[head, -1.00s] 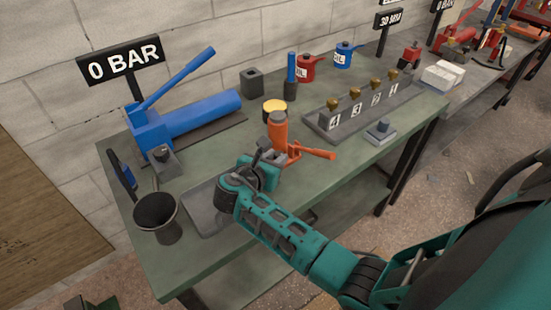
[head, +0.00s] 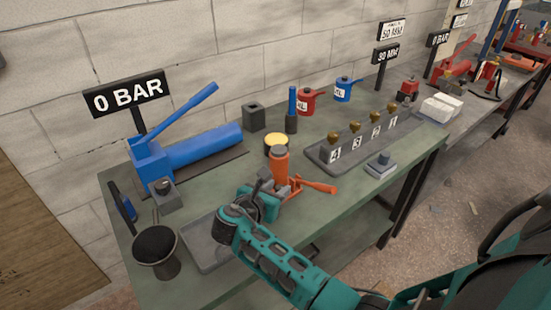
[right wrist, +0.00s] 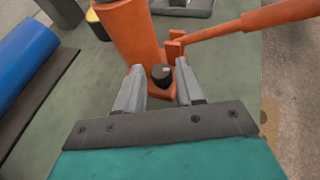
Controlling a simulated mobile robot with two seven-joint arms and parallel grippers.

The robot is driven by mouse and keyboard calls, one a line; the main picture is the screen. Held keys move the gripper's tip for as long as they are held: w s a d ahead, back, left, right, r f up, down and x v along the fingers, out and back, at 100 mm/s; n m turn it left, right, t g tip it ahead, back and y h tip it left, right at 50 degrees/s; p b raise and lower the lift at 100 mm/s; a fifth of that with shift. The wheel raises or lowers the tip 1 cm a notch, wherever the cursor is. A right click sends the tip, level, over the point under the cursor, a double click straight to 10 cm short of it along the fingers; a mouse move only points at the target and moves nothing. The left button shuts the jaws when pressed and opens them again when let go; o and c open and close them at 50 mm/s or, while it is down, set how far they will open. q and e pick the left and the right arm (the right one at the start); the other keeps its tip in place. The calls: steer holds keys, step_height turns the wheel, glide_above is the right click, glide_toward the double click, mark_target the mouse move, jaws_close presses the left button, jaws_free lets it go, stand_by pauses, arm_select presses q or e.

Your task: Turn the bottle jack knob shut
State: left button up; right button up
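The orange bottle jack (head: 280,167) stands upright on the green bench, with its orange handle (head: 318,187) pointing right. Its body also shows in the right wrist view (right wrist: 128,32). The dark round knob (right wrist: 161,75) sits low on the jack's base. My right gripper (head: 264,192) is at the near side of the jack. In the right wrist view its two grey fingers (right wrist: 159,82) are apart, one on each side of the knob, with a visible gap to it. The knob is not clear in the head view. My left gripper is not in view.
A blue pump (head: 185,150) lies at the left back beside a 0 BAR sign (head: 124,94). A grey tray (head: 205,252) and a dark cup (head: 156,250) are near the front left. A numbered rack (head: 363,140) stands right of the jack.

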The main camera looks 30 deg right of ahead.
step_height(320, 180, up, 19)
stand_by(0.4)
steer(key=s+f+n+t+y+b, duration=0.2)
steer(key=s+f+n+t+y, duration=0.5)
steer(key=s+f+n+y, duration=0.5)
steer(key=w+f, duration=0.2)
steer(key=w, duration=0.1)
steer(key=w+d+f+m+h+b, duration=0.1)
steer(key=w+f, duration=0.2)
steer(key=w, duration=0.1)
steer(key=w+f+h, duration=0.1)
steer(key=w+f, duration=0.2)
steer(key=shift+w+d+m+b, duration=0.3)
steer(key=shift+d+b, duration=0.05)
steer(key=shift+b, duration=0.05)
steer(key=shift+c, duration=0.3)
